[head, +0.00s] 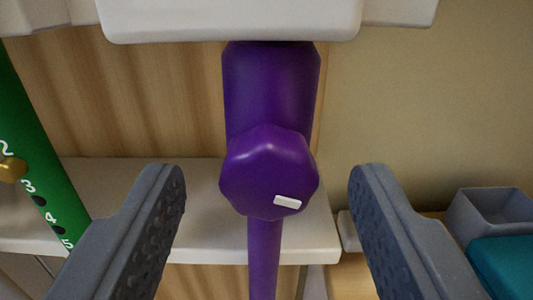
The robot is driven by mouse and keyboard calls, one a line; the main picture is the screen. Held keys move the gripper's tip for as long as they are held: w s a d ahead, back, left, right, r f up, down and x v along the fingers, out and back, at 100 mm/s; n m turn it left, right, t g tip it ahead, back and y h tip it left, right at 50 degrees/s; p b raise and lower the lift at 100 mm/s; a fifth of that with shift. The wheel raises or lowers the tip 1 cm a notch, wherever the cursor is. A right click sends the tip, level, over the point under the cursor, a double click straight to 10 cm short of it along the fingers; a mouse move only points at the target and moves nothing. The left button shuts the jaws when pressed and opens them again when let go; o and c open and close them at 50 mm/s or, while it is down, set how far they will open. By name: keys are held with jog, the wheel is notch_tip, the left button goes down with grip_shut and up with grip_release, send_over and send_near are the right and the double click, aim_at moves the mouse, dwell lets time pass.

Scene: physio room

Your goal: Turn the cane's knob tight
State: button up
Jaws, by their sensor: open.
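The cane's purple knob (268,172) is in the middle of the head view, with lobed edges and a small white mark at its lower right. Behind it, the cane's thick purple upper part (270,85) runs up to a white block, and a thinner purple shaft (263,255) runs down out of view. My gripper (268,185) is open, with one grey finger on each side of the knob. Clear gaps show between both fingers and the knob, and neither touches it.
A green tube (38,160) with numbers, dark holes and a brass pin (12,168) stands at the left. A white block (230,20) hangs across the top. A pale shelf (195,205) lies behind. A grey bin (492,215) and a teal item (505,265) are at the right.

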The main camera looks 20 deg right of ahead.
jog(key=shift+w+d+r, duration=0.1)
jog(key=shift+w+d, duration=0.05)
jog(key=shift+w, duration=0.25)
jog(key=c, duration=1)
